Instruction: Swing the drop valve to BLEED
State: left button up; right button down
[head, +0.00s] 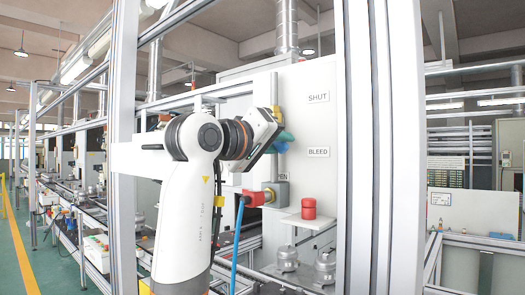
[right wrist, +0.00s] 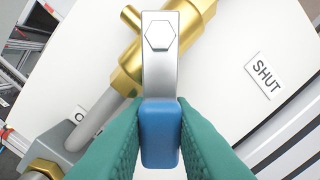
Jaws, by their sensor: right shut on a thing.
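The drop valve has a brass body (right wrist: 190,28) on a grey pipe, with a silver lever (right wrist: 158,70) bolted on by a hex head and a blue grip (right wrist: 160,135) at its end. My right gripper (right wrist: 160,140) has its green fingers shut on the blue grip from both sides. In the head view my right gripper (head: 282,138) is at the white panel, left of the BLEED label (head: 318,152) and below the SHUT label (head: 318,97). The OPEN label (head: 284,176) is partly hidden. My wrist hides most of the valve there. My left gripper is out of view.
A red button (head: 309,207) sits on a small white shelf below the labels. A grey box with a red front (head: 268,194) is below my gripper, near a blue hose (head: 237,240). Metal posts (head: 367,150) stand to the right. Metal canisters (head: 287,258) stand low in front.

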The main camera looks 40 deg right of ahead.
jog(key=shift+s+r+n, duration=0.1)
jog(key=shift+r+n, duration=0.05)
jog(key=shift+n, duration=0.25)
jog(key=shift+s+r+n, duration=0.15)
jog(key=shift+r+n, duration=0.05)
jog(key=shift+n, duration=0.4)
jog(key=shift+r+n, duration=0.15)
jog(key=shift+n, duration=0.25)
jog(key=shift+s, duration=0.1)
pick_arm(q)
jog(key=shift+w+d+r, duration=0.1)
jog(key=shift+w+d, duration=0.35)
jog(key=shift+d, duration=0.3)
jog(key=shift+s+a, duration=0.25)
pick_arm(e)
jog(key=shift+r+n, duration=0.1)
jog(key=shift+n, duration=0.2)
jog(key=c, duration=1.3)
grip_release()
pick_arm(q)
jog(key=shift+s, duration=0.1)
pick_arm(e)
jog(key=shift+a, duration=0.1)
